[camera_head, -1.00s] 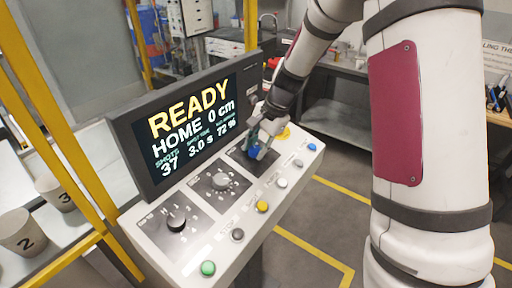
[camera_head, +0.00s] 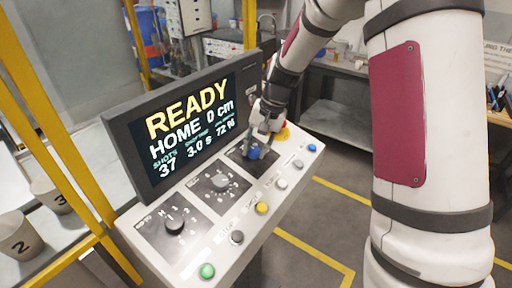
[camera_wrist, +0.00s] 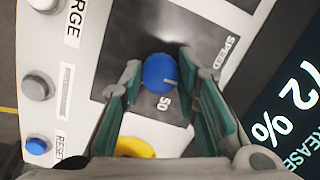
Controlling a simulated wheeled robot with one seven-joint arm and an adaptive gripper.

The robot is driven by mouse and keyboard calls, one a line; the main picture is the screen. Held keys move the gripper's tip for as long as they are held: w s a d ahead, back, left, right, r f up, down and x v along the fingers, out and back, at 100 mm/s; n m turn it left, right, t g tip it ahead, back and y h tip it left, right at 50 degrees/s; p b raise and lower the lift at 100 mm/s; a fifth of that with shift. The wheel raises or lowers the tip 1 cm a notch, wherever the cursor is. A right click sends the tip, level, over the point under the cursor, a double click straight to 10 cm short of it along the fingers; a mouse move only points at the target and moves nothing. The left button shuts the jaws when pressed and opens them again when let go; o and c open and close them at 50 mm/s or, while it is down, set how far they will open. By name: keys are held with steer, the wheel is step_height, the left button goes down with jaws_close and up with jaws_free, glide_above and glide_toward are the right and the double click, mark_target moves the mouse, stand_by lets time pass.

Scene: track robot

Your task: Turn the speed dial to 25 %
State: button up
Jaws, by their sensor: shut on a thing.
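The speed dial is a round blue knob (camera_wrist: 158,72) with a pale pointer mark, set on a dark panel printed SPEED and 50. In the head view the blue dial (camera_head: 253,153) is at the far right end of the dial row, partly hidden by my gripper. My gripper (camera_wrist: 160,82) has its green-padded fingers on either side of the dial, shut on it. In the head view my gripper (camera_head: 257,146) reaches down to the panel from above. The screen (camera_head: 195,128) shows READY, HOME 0 cm, 37, 3.0 s and 72 %.
A row of buttons, including a green one (camera_head: 207,271), runs along the front edge. A yellow disc (camera_wrist: 135,147) lies close to my fingers.

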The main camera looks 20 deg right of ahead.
stand_by(0.3)
steer(key=o, duration=1.2)
steer(key=shift+c, duration=0.2)
steer(key=v, duration=1.2)
